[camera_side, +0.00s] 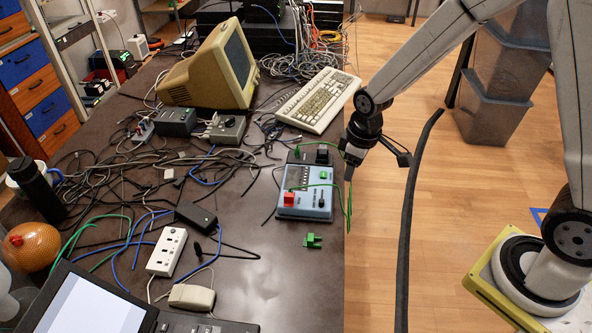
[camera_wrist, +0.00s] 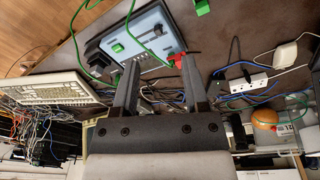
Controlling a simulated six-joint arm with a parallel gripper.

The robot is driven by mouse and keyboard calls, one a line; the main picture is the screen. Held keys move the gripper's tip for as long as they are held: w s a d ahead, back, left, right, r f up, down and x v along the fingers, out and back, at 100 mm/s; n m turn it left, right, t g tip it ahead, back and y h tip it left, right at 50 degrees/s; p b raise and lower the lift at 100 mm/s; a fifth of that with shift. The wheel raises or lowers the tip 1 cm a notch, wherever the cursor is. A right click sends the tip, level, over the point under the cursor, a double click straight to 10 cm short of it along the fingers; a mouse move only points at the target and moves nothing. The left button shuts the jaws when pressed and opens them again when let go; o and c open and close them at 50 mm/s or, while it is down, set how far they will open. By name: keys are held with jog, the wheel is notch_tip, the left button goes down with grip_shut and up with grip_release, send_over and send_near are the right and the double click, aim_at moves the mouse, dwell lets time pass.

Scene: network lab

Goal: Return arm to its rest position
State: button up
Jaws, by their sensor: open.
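The tester (camera_side: 306,199) is a light blue box with a grey display, a red part, a green part and small black controls. It lies near the table's right edge in the side view. Its mode slider is too small to make out for certain, so its setting cannot be told. My gripper (camera_side: 349,183) hangs just right of the tester, apart from it in the side view. In the wrist view the tester (camera_wrist: 146,35) lies beyond the fingers of my gripper (camera_wrist: 160,75), which are spread open with nothing held between them.
A green connector (camera_side: 312,241) lies on the table in front of the tester. Green wires run around the tester. A white power strip (camera_side: 167,252), a white mouse (camera_side: 192,297), a keyboard (camera_side: 318,100) and an old monitor (camera_side: 212,68) stand among tangled cables to the left and behind.

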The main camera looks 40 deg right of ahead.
jog(key=s+d+r+m+t, duration=0.1)
jog(key=s+r+m, duration=0.3)
jog(key=s, duration=0.6)
jog(key=shift+s+r+m, duration=0.15)
jog(key=shift+m, duration=0.15)
dwell(1.1)
